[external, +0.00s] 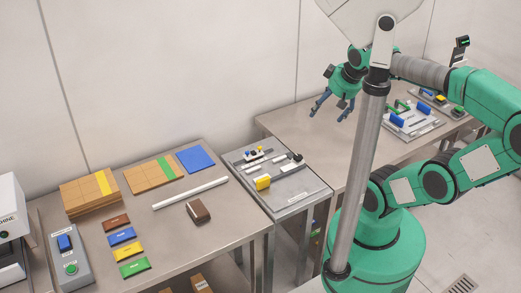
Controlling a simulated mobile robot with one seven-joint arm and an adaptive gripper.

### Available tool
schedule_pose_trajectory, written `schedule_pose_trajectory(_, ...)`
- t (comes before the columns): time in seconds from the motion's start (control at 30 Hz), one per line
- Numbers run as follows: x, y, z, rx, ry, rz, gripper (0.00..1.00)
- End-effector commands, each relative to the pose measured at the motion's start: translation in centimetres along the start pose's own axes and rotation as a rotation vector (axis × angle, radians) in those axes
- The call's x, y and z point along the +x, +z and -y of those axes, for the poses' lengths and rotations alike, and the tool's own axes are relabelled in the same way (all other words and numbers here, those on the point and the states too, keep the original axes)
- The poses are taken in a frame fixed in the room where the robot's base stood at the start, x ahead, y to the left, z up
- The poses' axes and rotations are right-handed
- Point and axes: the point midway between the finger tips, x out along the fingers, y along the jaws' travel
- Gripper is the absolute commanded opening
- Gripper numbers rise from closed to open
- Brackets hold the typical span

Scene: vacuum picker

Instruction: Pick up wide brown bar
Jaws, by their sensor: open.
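A flat, wide reddish-brown bar (117,222) lies on the left metal table, at the back of a column of coloured bars. A thicker dark brown block (199,211) lies to its right on the same table, near the front edge. I cannot tell for sure which of the two is the wide brown bar. My gripper (329,111) is open and empty, with its fingers spread and pointing down. It is raised near the far table, up and to the right of both brown things and well apart from them.
Blue (122,236), yellow (127,251) and green (134,267) bars lie in front of the reddish-brown one. A white rod (190,193), a blue sheet (196,160) and cardboard stacks (90,190) lie behind. A button box (68,252) stands left. A fixture plate (290,190) lies right.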

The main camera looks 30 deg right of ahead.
Motion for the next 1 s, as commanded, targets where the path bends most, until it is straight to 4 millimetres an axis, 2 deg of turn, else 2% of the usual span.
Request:
schedule_pose_trajectory(0.17, -0.2, -1.7, 0.6, 0.030, -0.009, 0.012, 0.78)
schedule_pose_trajectory(0.47, -0.5, -7.7, 3.2, 0.153, -0.032, 0.055, 0.78)
schedule_pose_trajectory(0.73, 0.1, -13.7, 6.8, 0.283, -0.046, 0.101, 0.78)
schedule_pose_trajectory(1.0, 1.7, -19.2, 11.2, 0.410, -0.049, 0.151, 0.78)
